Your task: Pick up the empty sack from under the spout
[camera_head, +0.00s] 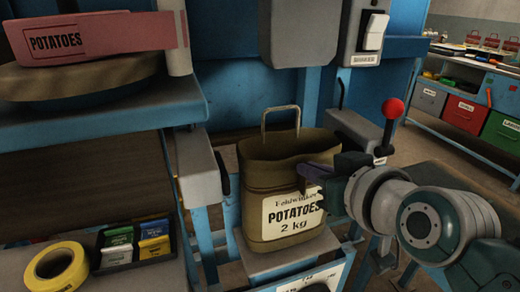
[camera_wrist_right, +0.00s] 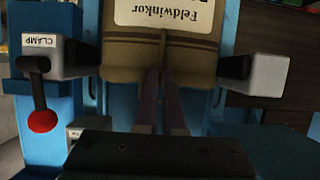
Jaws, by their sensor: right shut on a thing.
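The olive-brown sack (camera_head: 262,190) stands upright under the spout (camera_head: 299,30), its mouth open at the top. Its white label (camera_head: 296,214) reads "Feldwinkor Potatoes 2 kg". In the right wrist view the sack (camera_wrist_right: 135,58) shows with the label upside down. My right gripper (camera_head: 306,172) comes from the right and is shut on the sack's front, just above the label. In the right wrist view the two dark fingers (camera_wrist_right: 163,78) are close together on the sack's hem. The inside of the sack is mostly hidden. My left gripper is not in view.
A grey platform (camera_head: 285,262) is under the sack. Grey clamp blocks flank it, the left one (camera_head: 202,168) close by; a red-knobbed lever (camera_head: 392,110) stands at right. A yellow tape roll (camera_head: 56,268) and a tray of small packets (camera_head: 104,250) lie at left.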

